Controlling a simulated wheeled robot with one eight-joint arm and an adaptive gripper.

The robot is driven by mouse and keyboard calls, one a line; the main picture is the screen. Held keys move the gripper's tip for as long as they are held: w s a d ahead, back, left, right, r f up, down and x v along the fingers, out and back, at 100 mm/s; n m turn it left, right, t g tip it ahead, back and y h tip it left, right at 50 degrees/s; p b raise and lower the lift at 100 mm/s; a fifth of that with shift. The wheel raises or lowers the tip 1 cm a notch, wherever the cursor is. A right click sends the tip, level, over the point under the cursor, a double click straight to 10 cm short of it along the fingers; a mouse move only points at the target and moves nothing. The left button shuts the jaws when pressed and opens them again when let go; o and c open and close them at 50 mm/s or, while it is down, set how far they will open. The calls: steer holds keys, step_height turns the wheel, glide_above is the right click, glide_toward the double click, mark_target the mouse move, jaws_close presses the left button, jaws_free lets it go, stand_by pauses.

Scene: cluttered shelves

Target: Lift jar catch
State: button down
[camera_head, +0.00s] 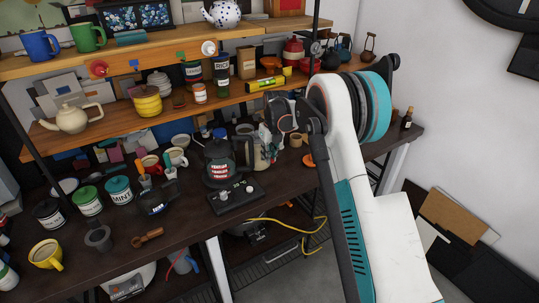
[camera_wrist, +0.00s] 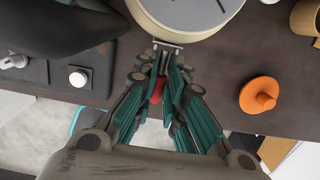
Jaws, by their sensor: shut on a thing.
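In the wrist view, a round cream jar (camera_wrist: 187,14) with a pale grey top stands at the upper middle; only its near part shows. A small metal catch (camera_wrist: 168,45) sticks out from its near side. My gripper (camera_wrist: 163,62) is shut on the catch, its narrowed teal fingers reaching up to the jar's rim. A small red piece (camera_wrist: 157,92) shows between the fingers; I cannot tell what it belongs to. In the head view, my gripper (camera_head: 270,138) is beside a cream vessel (camera_head: 261,153) on the dark counter, partly covering it.
A black appliance with a red-banded glass jar (camera_head: 219,172) stands left of the cream vessel. An orange knobbed disc (camera_wrist: 260,95) lies to the right in the wrist view. A loaded wooden shelf (camera_head: 122,118) runs behind. Mugs and tins crowd the counter's left.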

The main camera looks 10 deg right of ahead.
mark_target(272, 159)
steer(key=c, duration=1.6)
jaws_free()
steer(key=shift+w, duration=0.1)
steer(key=shift+c, duration=0.2)
step_height(272, 159, up, 12)
steer(key=s, duration=0.2)
steer(key=shift+d, duration=0.25)
steer(key=shift+f, duration=0.1)
